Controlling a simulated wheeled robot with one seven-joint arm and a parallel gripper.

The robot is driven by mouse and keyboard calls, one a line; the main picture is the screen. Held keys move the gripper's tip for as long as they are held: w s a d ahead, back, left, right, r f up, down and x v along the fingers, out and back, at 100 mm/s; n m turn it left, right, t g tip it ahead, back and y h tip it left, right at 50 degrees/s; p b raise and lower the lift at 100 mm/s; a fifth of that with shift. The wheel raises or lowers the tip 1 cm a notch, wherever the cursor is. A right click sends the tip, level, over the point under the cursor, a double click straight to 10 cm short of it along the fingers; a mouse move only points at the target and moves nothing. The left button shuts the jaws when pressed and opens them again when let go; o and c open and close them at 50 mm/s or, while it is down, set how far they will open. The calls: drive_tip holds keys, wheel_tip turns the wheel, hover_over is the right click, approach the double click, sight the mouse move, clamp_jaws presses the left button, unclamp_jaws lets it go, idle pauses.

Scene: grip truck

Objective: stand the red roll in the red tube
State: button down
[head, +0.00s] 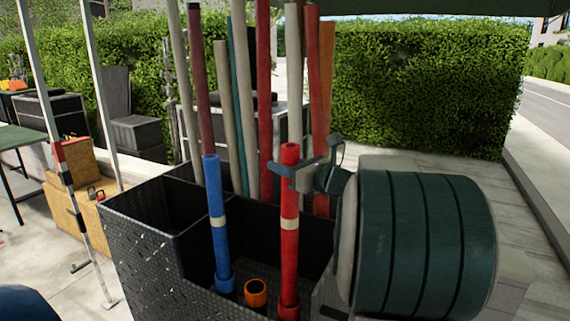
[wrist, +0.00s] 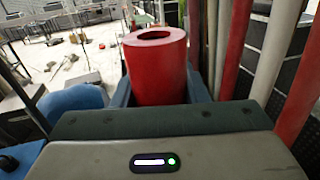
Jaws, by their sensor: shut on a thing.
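The red roll (head: 289,245), with a cream band, stands upright in the black bin in the head view. Its lower end is at the mouth of the red tube (head: 289,311) and looks inside it; how deep, I cannot tell. My gripper (head: 288,172) is shut on the roll near its top. In the wrist view the roll's hollow top end (wrist: 157,70) rises between my two fingers. The red tube is hidden in the wrist view.
A blue roll (head: 213,190) stands in a blue tube (head: 225,284) to the left. An empty-looking orange tube (head: 255,292) sits between. Several tall rolls (head: 265,100) lean behind in the bin (head: 150,255). The bin's left compartment looks empty.

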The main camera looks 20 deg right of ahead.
sight(287, 190)
drive_tip(key=shift+f+b, duration=2.6)
drive_tip(key=shift+f, duration=0.35)
drive_tip(key=shift+f+b, duration=0.35)
drive_tip(key=shift+b, duration=0.1)
drive_tip(key=c, duration=0.8)
unclamp_jaws()
drive_tip(key=shift+o, duration=0.2)
drive_tip(key=shift+s, duration=0.15)
